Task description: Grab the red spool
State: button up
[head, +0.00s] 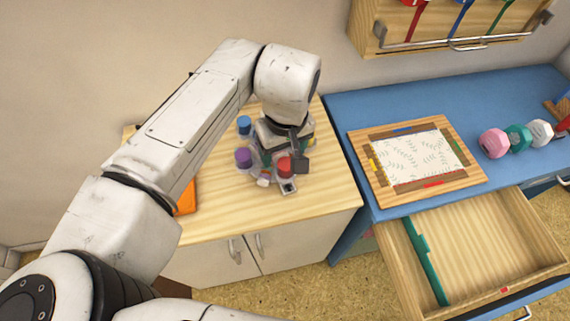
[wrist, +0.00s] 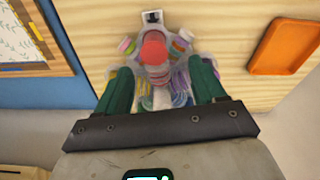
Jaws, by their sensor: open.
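The red spool (head: 285,165) stands upright on a light carousel-like holder (head: 289,188) on the wooden cabinet top. In the wrist view the red spool (wrist: 154,48) shows its round red top near the centre, just beyond my fingertips. My gripper (wrist: 160,72) is open, with one green finger on each side of the holder's near part and nothing seen held. In the head view my gripper (head: 292,150) hangs over the holder, close to the red spool, and hides part of it. A blue spool (head: 244,122) and a purple spool (head: 243,155) stand left of it.
An orange tray (wrist: 284,46) lies on the wooden top. To the right, a blue counter (head: 345,105) bears a framed board with a paper (head: 418,157) and a row of coloured objects (head: 517,138). Below it a wooden drawer (head: 480,235) stands open.

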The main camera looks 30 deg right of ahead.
aim_at(286, 163)
jog(key=shift+w+d+f+p, duration=0.1)
jog(key=shift+d+f+p, duration=0.1)
jog(key=shift+f, duration=1.15)
jog(key=shift+d+f+p, duration=0.2)
jog(key=shift+f, duration=1.15)
jog(key=shift+c, duration=0.2)
jog(key=c, duration=1.1)
jog(key=shift+r, duration=0.1)
